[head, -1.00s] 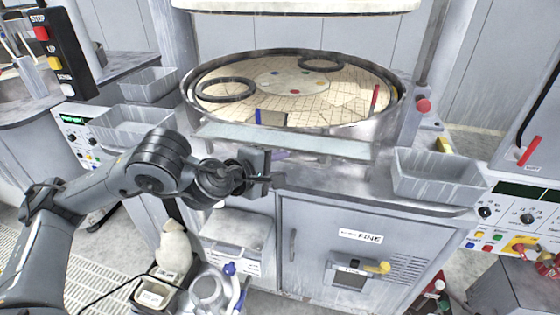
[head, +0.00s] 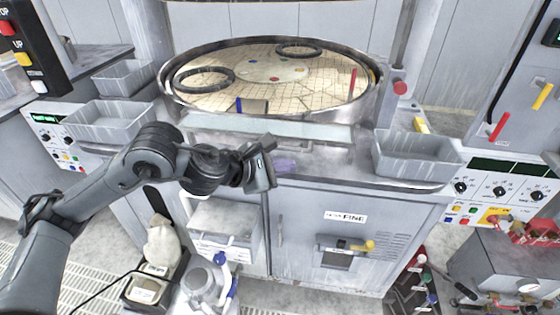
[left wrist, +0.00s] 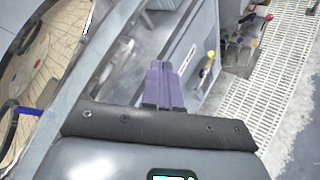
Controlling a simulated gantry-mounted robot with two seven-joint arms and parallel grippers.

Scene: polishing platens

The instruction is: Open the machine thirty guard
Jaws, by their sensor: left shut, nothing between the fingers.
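A pale, see-through guard panel (head: 270,126) lies low along the front edge of the round polishing platen (head: 300,97). The guard also shows in the left wrist view as a grey-blue strip (left wrist: 85,78) running diagonally beside the platen. My left gripper (head: 286,164) is just in front of and below the guard, over the machine's front ledge. Its purple fingers (left wrist: 163,84) are shut and empty, and I see a gap between them and the guard. The machine number is not readable; the cabinet label reads FINE. My right gripper is not in view.
Grey trays stand right (head: 414,156) and left (head: 112,122) of the platen. Two dark rings lie on the platen. A red-knobbed post (head: 400,88) rises at its right. Bottles and boxes (head: 205,278) stand on the floor below. A control panel (head: 500,188) is at right.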

